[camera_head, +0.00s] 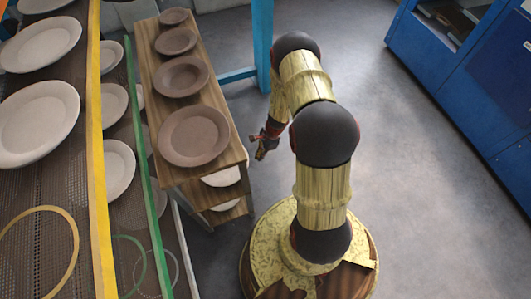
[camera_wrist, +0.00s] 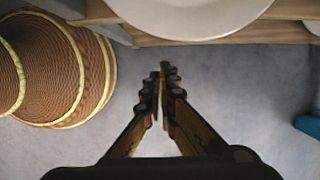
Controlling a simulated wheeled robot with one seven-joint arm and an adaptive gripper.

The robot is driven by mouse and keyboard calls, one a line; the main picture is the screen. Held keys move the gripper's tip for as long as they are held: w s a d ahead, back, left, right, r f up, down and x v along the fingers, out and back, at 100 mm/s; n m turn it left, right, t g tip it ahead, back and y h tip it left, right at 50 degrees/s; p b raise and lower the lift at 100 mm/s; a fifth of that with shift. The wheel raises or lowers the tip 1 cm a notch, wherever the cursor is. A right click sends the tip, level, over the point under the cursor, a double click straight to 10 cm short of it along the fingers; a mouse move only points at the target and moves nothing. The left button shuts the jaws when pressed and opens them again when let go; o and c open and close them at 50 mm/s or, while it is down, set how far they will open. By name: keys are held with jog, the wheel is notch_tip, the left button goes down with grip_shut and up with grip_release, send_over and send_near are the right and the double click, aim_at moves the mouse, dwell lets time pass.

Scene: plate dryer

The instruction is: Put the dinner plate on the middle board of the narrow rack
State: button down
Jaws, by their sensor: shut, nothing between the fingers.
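The narrow rack (camera_head: 238,153) is a wooden stand with brown plates along its top board. Below, a white plate (camera_head: 222,177) shows partly on the middle board, and another white plate (camera_head: 226,205) lies on the board under it. I cannot tell which is the task's dinner plate. My gripper (camera_head: 262,152) is beside the rack's right side, apart from it. In the wrist view my gripper (camera_wrist: 163,66) is shut with nothing in it. Ahead of its tips, a large pale plate (camera_wrist: 190,16) rests near the edge of a wooden board (camera_wrist: 150,41); its far part is cut off.
A wide rack with yellow (camera_head: 95,130) and green (camera_head: 143,170) rails and pale plates stands at the left. A blue post (camera_head: 262,45) rises behind the narrow rack. A blue cabinet (camera_head: 455,75) is at the upper right. The grey floor between is clear.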

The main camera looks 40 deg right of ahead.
aim_at(230, 176)
jog(key=shift+w+a+r, duration=0.1)
jog(key=shift+w+a, duration=0.05)
jog(key=shift+a, duration=0.45)
jog(key=shift+w+a+r, duration=0.1)
jog(key=shift+w+a, duration=0.05)
jog(key=shift+a, duration=0.45)
jog(key=shift+a, duration=0.1)
jog(key=a, duration=0.2)
jog(key=w+a, duration=0.1)
jog(key=a, duration=0.1)
jog(key=w+a+b, duration=0.1)
jog(key=a, duration=0.2)
jog(key=shift+d, duration=0.1)
